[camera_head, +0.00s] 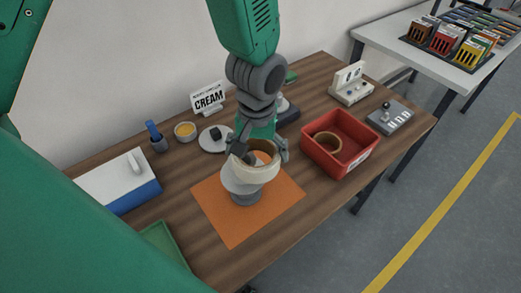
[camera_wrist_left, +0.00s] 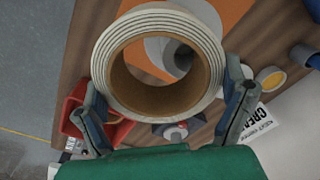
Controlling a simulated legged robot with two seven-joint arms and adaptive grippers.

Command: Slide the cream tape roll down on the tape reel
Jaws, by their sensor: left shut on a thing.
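The cream tape roll (camera_head: 258,172) has a brown core and hangs tilted in my left gripper (camera_head: 259,156), whose fingers are shut on its two sides. In the left wrist view the roll (camera_wrist_left: 168,97) sits between the fingers with its open bore facing the camera. The tape reel (camera_head: 245,197), pale grey with a darker round base, stands on the orange mat (camera_head: 216,212) directly below the roll. Part of the reel (camera_wrist_left: 182,56) shows through the bore. The roll hides the reel's upper part, so I cannot tell whether it is around the reel. My right gripper is not in view.
A red bin (camera_head: 341,164) with a brown roll (camera_head: 327,142) stands to the right. A CREAM sign (camera_head: 208,98), a yellow-filled bowl (camera_head: 185,131) and a white disc (camera_head: 214,142) are behind. A white and blue box (camera_head: 122,184) is at left. The mat's front is clear.

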